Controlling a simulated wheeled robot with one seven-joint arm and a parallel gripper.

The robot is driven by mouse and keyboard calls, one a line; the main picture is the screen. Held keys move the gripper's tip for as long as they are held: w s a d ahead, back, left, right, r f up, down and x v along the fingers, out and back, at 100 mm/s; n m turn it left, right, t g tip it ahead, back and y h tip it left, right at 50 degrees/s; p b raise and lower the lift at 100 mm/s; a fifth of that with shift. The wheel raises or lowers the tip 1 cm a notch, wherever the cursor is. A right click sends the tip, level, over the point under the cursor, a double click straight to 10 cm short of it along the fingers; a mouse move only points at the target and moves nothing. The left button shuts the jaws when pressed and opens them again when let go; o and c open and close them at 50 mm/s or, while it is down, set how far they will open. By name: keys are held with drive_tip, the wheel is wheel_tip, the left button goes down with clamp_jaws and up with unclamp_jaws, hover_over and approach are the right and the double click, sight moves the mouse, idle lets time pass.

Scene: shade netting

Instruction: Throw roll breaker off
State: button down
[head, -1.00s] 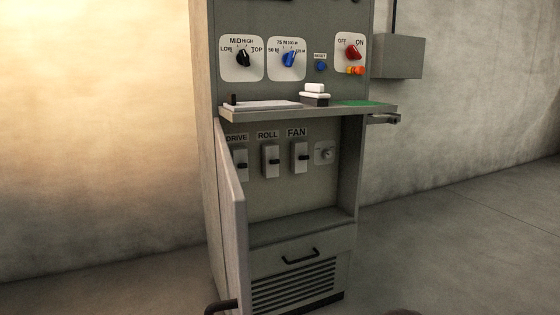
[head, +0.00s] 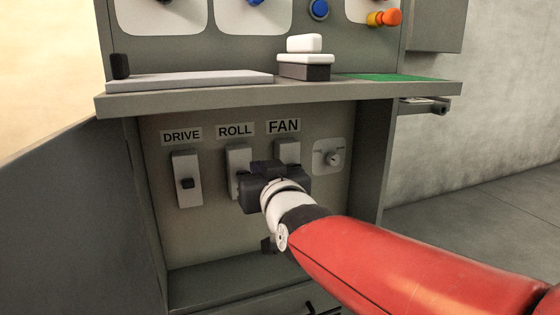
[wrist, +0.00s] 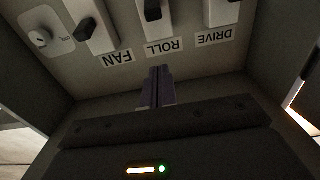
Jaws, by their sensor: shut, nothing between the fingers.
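The roll breaker (head: 236,160) is a pale upright plate under the ROLL label, in the middle of three breakers. My gripper (wrist: 158,72) is shut and empty. In the head view its dark body covers the lower part of the roll breaker and its toggle. In the wrist view, upside down, the shut fingers point towards the ROLL label, and the roll breaker (wrist: 160,28) with its black toggle is cut by the top edge. I cannot tell whether the fingertips touch the panel. The toggle's exact position is unclear.
The drive breaker (head: 187,160) is on the left and the fan breaker (head: 288,150) on the right, partly covered. A shelf (head: 350,90) juts out above, and the open cabinet door (head: 75,210) stands at the left.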

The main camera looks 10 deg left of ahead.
drive_tip(key=shift+a+r, duration=0.1)
drive_tip(key=shift+r, duration=0.05)
drive_tip(key=shift+w, duration=0.1)
drive_tip(key=p, duration=0.1)
hover_over(246, 172)
drive_tip(key=shift+f, duration=0.25)
drive_tip(key=shift+s+d+f, duration=0.15)
drive_tip(key=shift+s+f, duration=0.05)
drive_tip(key=shift+f, duration=0.35)
drive_tip(key=shift+s+d+f, duration=0.1)
drive_tip(key=shift+s+f, duration=0.1)
drive_tip(key=shift+f, duration=0.3)
drive_tip(key=shift+s+d+f, duration=0.15)
drive_tip(key=shift+f, duration=0.35)
drive_tip(key=shift+b, duration=0.3)
